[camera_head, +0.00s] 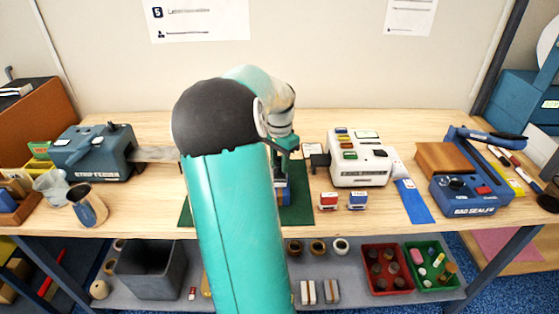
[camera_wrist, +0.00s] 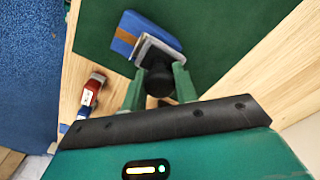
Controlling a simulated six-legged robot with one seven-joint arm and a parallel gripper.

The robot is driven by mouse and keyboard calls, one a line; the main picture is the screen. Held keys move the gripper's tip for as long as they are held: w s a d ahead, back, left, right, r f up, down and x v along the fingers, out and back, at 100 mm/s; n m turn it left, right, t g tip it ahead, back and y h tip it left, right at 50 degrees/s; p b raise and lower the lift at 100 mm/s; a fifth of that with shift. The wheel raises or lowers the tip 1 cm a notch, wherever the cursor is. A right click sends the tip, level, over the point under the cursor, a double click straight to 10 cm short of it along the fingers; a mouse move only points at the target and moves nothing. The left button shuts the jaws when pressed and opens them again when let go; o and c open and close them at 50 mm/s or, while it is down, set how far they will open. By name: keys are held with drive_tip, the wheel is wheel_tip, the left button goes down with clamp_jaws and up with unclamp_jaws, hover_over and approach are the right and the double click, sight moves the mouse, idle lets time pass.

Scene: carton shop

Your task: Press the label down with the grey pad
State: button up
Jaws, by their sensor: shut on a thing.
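My gripper (camera_wrist: 158,80) is shut on the dark round handle (camera_wrist: 158,76) of the grey pad (camera_wrist: 156,48) in the wrist view. The pad lies over or against one end of a blue carton (camera_wrist: 122,40) with a brown band, on a green mat (camera_wrist: 210,30). I cannot tell whether pad and carton touch. No label can be made out on the carton; that end is hidden behind the pad. In the head view my arm covers much of the mat, and the blue carton (camera_head: 284,194) shows only in part below my gripper (camera_head: 288,150).
A red stamp (camera_head: 328,201) and a blue stamp (camera_head: 357,201) stand right of the mat, before a white machine (camera_head: 360,170) with coloured buttons. A strip feeder (camera_head: 92,152) and metal cup (camera_head: 88,206) are left. A bag sealer (camera_head: 470,190) is right.

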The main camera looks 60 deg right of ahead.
sight(280, 186)
drive_tip(key=shift+f, duration=0.3)
idle(0.5)
drive_tip(key=shift+a, duration=0.1)
drive_tip(key=shift+s+a, duration=0.35)
drive_tip(key=shift+a, duration=0.2)
drive_tip(key=shift+a, duration=0.15)
drive_tip(key=shift+s+a, duration=0.35)
drive_tip(key=shift+a, duration=0.2)
idle(0.4)
wheel_tip(280, 186, up, 7)
idle(0.9)
